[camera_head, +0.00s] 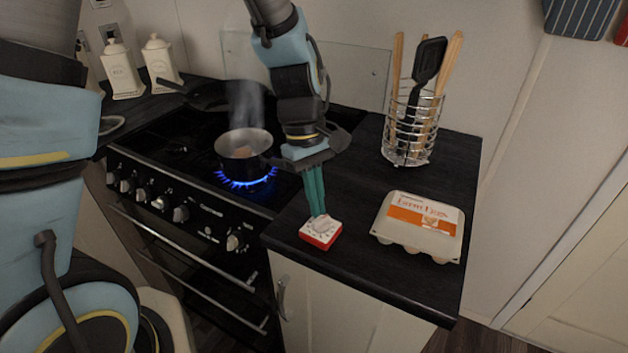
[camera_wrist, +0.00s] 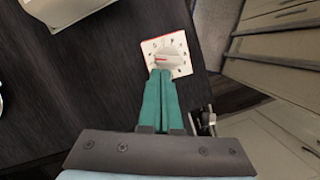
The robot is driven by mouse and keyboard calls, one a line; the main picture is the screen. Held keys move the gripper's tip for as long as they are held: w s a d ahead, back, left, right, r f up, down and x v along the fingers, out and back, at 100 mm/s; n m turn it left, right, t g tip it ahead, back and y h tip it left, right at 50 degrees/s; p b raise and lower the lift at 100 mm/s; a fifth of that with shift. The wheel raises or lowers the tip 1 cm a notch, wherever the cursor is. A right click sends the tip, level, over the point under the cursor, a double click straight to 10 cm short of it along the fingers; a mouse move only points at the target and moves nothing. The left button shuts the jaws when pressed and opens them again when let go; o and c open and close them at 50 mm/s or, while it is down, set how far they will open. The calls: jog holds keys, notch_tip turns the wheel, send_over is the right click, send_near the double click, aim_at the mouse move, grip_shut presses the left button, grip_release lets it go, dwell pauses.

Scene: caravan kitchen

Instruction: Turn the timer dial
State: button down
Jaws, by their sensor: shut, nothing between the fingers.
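The timer (camera_head: 322,236) is a small red box with a white dial face, lying on the dark worktop near its front left corner. In the wrist view the timer (camera_wrist: 181,52) shows markings around a pale raised dial (camera_wrist: 167,57) with a red line on it. My gripper (camera_head: 320,213) points down at the timer from behind. Its green fingers are together and empty. In the wrist view the fingertips (camera_wrist: 160,73) are at the near edge of the dial and overlap it. I cannot tell whether they touch it.
An egg carton (camera_head: 420,226) lies right of the timer. A wire utensil holder (camera_head: 408,140) stands behind it. Left is the hob with a steaming pan (camera_head: 243,143) over a lit blue flame. The worktop's front edge (camera_head: 370,287) is close to the timer.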

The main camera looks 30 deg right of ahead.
jog(key=shift+f, duration=0.2)
jog(key=shift+s, duration=0.1)
jog(key=shift+s+d+m, duration=0.1)
jog(key=shift+s+m, duration=0.2)
jog(key=shift+s, duration=0.05)
